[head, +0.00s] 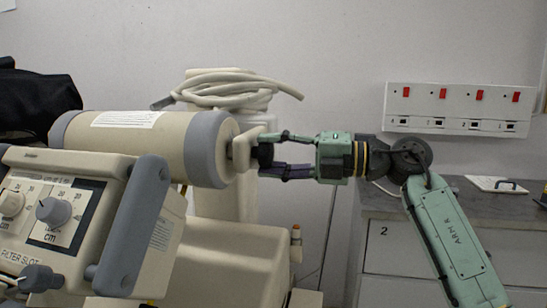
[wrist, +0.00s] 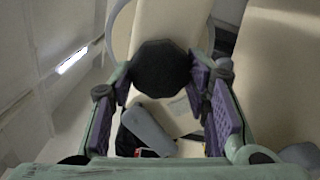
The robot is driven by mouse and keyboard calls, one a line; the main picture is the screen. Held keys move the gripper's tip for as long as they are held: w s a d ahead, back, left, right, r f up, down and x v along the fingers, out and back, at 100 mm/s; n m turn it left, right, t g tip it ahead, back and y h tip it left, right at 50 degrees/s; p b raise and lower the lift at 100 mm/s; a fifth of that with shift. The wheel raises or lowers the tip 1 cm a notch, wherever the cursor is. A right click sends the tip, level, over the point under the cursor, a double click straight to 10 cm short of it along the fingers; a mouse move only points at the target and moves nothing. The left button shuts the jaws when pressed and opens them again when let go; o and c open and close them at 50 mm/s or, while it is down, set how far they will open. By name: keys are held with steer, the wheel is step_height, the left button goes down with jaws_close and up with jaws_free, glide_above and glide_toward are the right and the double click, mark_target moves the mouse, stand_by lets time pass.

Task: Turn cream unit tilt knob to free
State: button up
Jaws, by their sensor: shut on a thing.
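The cream unit (head: 160,147) has a long cylinder with grey end bands. Its tilt knob (head: 263,157) is dark and faceted, on a cream bracket at the cylinder's right end. In the wrist view the knob (wrist: 160,68) sits between the purple-padded fingers, near their tips. My gripper (head: 276,156) reaches in from the right, level, and is shut on the knob. The fingers hide part of the knob in the head view. No marking that tells its setting is legible.
A control box with dials (head: 60,215) and a grey handle (head: 137,225) stands at lower left. A coiled cream hose (head: 232,90) lies behind the cylinder. A grey-topped cabinet (head: 385,240) stands at right, under a wall panel with red switches (head: 458,108).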

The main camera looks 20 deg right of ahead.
stand_by(0.4)
steer(key=o, duration=1.2)
steer(key=shift+c, duration=0.2)
steer(key=v, duration=1.2)
